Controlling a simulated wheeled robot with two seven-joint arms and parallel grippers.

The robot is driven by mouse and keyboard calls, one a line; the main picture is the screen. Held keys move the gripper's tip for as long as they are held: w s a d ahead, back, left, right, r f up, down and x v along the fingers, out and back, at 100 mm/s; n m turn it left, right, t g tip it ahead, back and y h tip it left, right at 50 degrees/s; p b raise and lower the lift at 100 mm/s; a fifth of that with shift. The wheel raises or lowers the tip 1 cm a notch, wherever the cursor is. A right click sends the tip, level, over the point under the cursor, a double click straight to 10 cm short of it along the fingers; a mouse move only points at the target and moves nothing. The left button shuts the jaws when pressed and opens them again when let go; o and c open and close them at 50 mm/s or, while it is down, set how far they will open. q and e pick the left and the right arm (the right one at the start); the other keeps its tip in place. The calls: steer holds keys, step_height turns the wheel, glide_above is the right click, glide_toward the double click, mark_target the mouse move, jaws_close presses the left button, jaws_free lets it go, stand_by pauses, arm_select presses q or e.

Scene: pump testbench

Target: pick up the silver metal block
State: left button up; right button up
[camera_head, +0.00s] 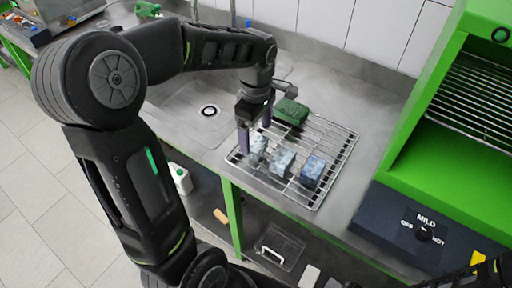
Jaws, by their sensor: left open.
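Two silver-grey blocks lie on a wire rack (338,148) on the steel counter. The left silver block (258,145) is partly hidden by my gripper, and the middle silver block (282,162) is in full view. I cannot tell from their look which one is the named block. My left gripper (255,138) points down with its purple fingers spread, right at the left silver block. One finger is on the block's left and the other is behind it. I cannot tell whether they touch it.
A bluer block (312,170) sits to the right on the rack, and a dark green block (291,112) sits at its back. A sink (190,115) is to the left. A green machine (420,140) with a dark control panel (410,222) bounds the right side.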

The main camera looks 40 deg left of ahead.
mark_target(256, 142)
arm_select(q)
step_height(256, 142, down, 5)
steer(key=b, duration=0.2)
steer(key=shift+s+r+b, duration=0.1)
steer(key=shift+r+b, duration=0.1)
steer(key=shift+b, duration=0.15)
steer(key=shift+r, duration=0.1)
steer(key=c, duration=1.8)
